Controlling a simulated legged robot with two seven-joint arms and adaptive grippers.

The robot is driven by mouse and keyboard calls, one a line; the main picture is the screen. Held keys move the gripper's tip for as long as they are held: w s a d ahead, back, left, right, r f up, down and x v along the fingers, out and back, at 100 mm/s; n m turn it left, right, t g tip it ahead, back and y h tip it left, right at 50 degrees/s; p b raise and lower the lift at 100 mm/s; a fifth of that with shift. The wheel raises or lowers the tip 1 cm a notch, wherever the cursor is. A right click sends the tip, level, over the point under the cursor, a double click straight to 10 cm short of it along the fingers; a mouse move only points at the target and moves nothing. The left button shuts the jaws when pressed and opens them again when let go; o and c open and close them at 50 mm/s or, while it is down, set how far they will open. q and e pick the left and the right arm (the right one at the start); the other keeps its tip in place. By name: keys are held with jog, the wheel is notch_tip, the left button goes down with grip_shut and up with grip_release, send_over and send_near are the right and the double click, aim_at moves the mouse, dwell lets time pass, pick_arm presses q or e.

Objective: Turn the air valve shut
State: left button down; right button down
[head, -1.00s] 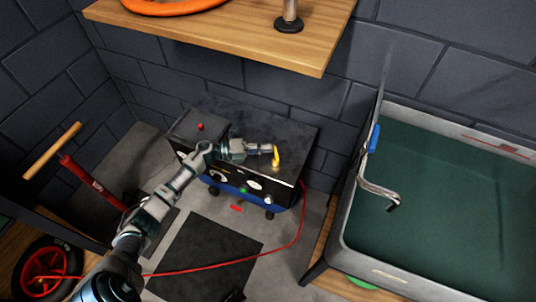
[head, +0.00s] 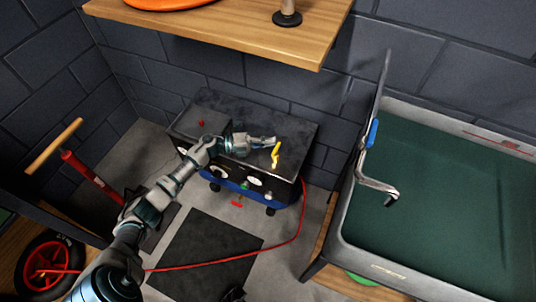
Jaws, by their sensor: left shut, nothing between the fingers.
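The air valve's yellow lever (head: 276,152) stands on top of a dark box-shaped compressor unit (head: 298,138) near its front right corner. The lever looks upright with a slight tilt. My left gripper (head: 271,142) is shut and empty, just left of the lever's upper part; whether it touches the lever I cannot tell. My left arm reaches in from the lower left across the unit's top. My right gripper is out of view.
A red hose (head: 298,232) runs from the unit across the floor to the wheel (head: 47,266). A red pump (head: 90,180) stands at left. A wooden shelf (head: 220,38) overhangs behind. A grey basin (head: 350,240) with a tap stands at right.

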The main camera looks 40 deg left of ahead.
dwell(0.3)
pick_arm(q)
jog(key=shift+s+a, duration=0.15)
jog(key=shift+s, duration=0.05)
jog(key=v, duration=1.1)
jog(key=shift+s+a, duration=0.15)
jog(key=shift+s, duration=0.05)
